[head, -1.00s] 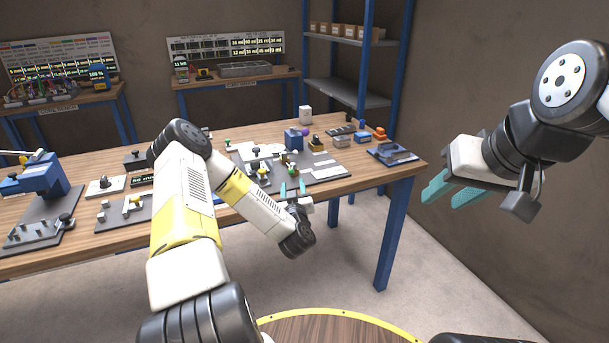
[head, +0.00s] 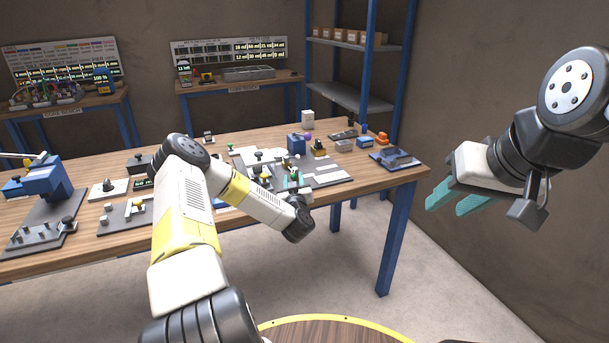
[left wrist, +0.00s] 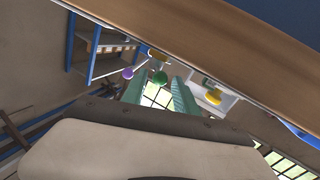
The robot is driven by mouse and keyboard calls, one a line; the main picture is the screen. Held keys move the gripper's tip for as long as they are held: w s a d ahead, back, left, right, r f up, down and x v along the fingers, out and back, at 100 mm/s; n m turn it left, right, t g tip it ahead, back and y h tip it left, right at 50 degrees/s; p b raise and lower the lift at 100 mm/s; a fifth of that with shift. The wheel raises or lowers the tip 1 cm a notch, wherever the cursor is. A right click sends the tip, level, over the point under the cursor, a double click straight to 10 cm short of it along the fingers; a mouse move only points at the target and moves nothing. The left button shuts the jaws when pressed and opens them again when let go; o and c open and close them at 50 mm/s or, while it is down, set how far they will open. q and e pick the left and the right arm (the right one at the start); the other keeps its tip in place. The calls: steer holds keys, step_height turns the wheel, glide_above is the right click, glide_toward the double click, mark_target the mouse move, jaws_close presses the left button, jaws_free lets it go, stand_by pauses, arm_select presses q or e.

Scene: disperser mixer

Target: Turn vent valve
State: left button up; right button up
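My left gripper (head: 291,181) is over the front edge of a grey fixture plate (head: 330,178) on the workbench, its teal fingers apart. In the left wrist view a green ball knob (left wrist: 159,77) shows between and beyond the fingertips (left wrist: 157,84); contact cannot be told. A purple ball (left wrist: 127,73) is to its left, and a yellow knob (left wrist: 213,97) on a white part is right of the fingers. No part is clearly marked as the vent valve. My right gripper (head: 455,198) is open and empty, off the bench at the right.
A blue block (head: 296,144) and several small fixtures stand around the plate. A blue press-like device (head: 45,183) is at the bench's left. The wooden bench (head: 350,197) ends at the right, with free floor beyond. A blue shelf rack (head: 350,97) stands behind.

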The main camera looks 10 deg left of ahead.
arm_select(q)
jaws_close()
steer(key=shift+a+m+t+h, duration=0.15)
steer(key=shift+a+m+h, duration=0.4)
steer(key=shift+h, duration=0.45)
steer(key=shift+a+m+t+h, duration=0.15)
steer(key=shift+a+m+h, duration=0.2)
steer(key=shift+m+h, duration=0.55)
steer(key=shift+w+a+m+h, duration=0.1)
steer(key=shift+a+m+h, duration=0.3)
steer(key=shift+h, duration=0.45)
steer(key=shift+a+m+h, duration=0.2)
steer(key=shift+m+h, duration=0.35)
steer(key=shift+h, duration=0.35)
steer(key=shift+w+a+m+h, duration=0.1)
steer(key=shift+a+m+h, duration=0.3)
steer(key=shift+h, duration=0.45)
steer(key=shift+o, duration=1.5)
jaws_free()
steer(key=shift+s, duration=0.1)
